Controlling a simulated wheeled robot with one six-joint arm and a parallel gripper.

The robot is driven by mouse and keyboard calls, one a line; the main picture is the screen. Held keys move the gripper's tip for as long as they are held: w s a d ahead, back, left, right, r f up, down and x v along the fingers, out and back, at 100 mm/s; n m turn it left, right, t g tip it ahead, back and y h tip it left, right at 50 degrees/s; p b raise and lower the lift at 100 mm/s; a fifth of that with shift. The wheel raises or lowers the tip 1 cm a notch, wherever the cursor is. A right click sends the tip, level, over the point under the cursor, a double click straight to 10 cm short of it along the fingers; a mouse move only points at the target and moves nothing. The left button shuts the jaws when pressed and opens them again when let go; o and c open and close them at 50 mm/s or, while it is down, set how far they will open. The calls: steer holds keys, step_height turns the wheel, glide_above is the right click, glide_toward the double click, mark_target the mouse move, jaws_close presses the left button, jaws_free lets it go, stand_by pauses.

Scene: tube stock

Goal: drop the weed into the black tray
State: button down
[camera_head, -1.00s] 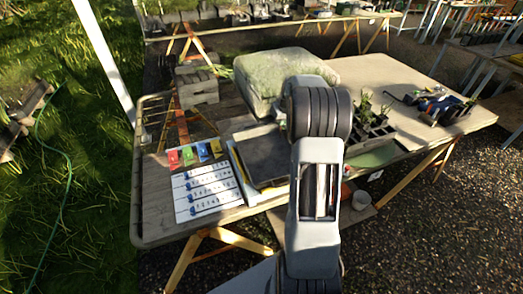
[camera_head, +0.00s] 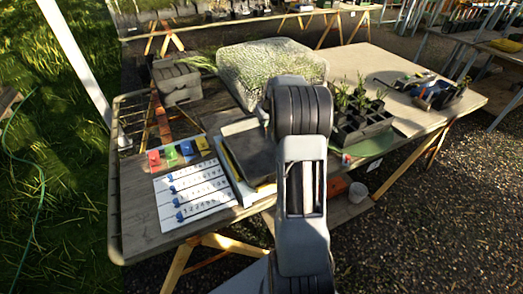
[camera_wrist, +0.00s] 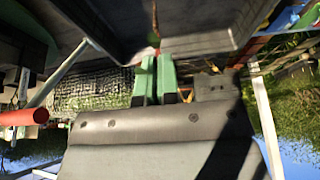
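The black tray (camera_head: 250,150) lies on the table, left of my arm in the head view. In the wrist view, its dark inside and pale rim (camera_wrist: 205,42) fill the top of the picture. My gripper (camera_wrist: 156,58) has green fingers close together at the tray's edge in the wrist view. A thin brownish stem, seemingly the weed (camera_wrist: 154,22), runs from between the fingertips over the tray. The fingers look closed on it. My arm hides the gripper in the head view.
A number sheet (camera_head: 192,193) and coloured blocks (camera_head: 187,150) lie left of the tray. A cell tray with seedlings (camera_head: 358,124) stands to the right. A big pale, grassy block (camera_head: 268,68) and grey crates (camera_head: 176,82) stand behind.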

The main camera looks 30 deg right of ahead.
steer(key=shift+f+b, duration=1.25)
steer(key=shift+f, duration=1.1)
steer(key=c, duration=1.8)
jaws_free()
steer(key=o, duration=0.5)
steer(key=shift+r, duration=0.15)
steer(key=v, duration=1.3)
steer(key=shift+s+r+b, duration=0.2)
steer(key=shift+r+b, duration=0.1)
